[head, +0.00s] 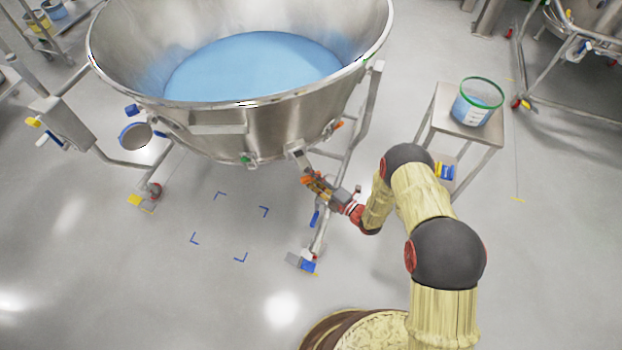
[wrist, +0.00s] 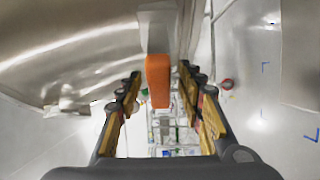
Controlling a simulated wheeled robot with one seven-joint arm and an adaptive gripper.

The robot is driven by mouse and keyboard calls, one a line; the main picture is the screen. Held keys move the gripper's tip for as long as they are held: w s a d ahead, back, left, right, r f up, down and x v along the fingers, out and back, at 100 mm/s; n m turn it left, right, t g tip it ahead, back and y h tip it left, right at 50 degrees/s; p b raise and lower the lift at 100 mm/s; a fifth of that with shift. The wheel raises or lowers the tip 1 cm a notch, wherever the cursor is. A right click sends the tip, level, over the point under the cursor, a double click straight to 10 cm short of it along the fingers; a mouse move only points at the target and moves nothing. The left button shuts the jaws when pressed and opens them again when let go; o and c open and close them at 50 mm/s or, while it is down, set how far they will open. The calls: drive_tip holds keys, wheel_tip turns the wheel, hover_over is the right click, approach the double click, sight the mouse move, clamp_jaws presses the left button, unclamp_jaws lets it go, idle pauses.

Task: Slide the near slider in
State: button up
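The near slider is a grey metal bar (wrist: 158,28) with an orange end grip (wrist: 158,80), on the side of the steel bowl (head: 270,125). In the head view a metal bracket (head: 298,152) runs from the bowl's lower wall toward my gripper (head: 314,184), which hides much of the slider. In the wrist view the orange grip lies between the two spread fingers of my gripper (wrist: 160,72), with a gap on both sides. My gripper is open. Whether the bar is fully out cannot be told.
The bowl holds blue powder (head: 253,65). Its leg and caster (head: 303,262) stand close below my gripper. A small table (head: 490,135) with a green-rimmed tub (head: 477,102) is at the right. The floor with blue corner marks (head: 240,257) is clear.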

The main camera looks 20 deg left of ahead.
drive_tip(key=shift+a, duration=0.1)
drive_tip(key=shift+c, duration=1)
drive_tip(key=shift+w, duration=0.1)
drive_tip(key=c, duration=0.7)
clamp_jaws()
